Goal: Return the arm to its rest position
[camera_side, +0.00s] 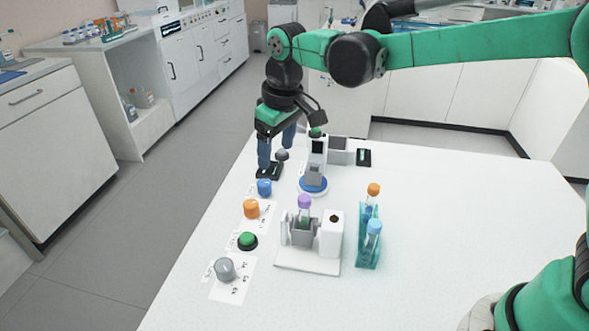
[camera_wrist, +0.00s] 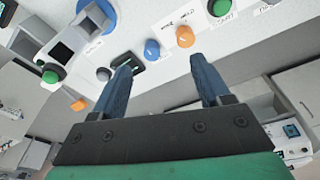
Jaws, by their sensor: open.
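My gripper (camera_side: 277,154) hangs at the far left edge of the white table, fingers pointing down. Its two blue fingers are apart, with nothing between them. In the wrist view my gripper (camera_wrist: 163,65) shows open and empty. Beyond its fingertips are a blue knob (camera_wrist: 152,48), an orange knob (camera_wrist: 185,37) and a green button (camera_wrist: 222,7). A small black pad (camera_side: 269,171) lies beside the left finger in the side view. A grey knob (camera_side: 282,155) shows between the fingers; whether anything touches is unclear.
A white device with a blue base (camera_side: 313,185) stands close right of my gripper. A purple-capped tube (camera_side: 304,203) sits in a white holder (camera_side: 307,263). A teal rack (camera_side: 367,253) holds orange- and blue-capped tubes. The table's right side (camera_side: 470,215) is clear.

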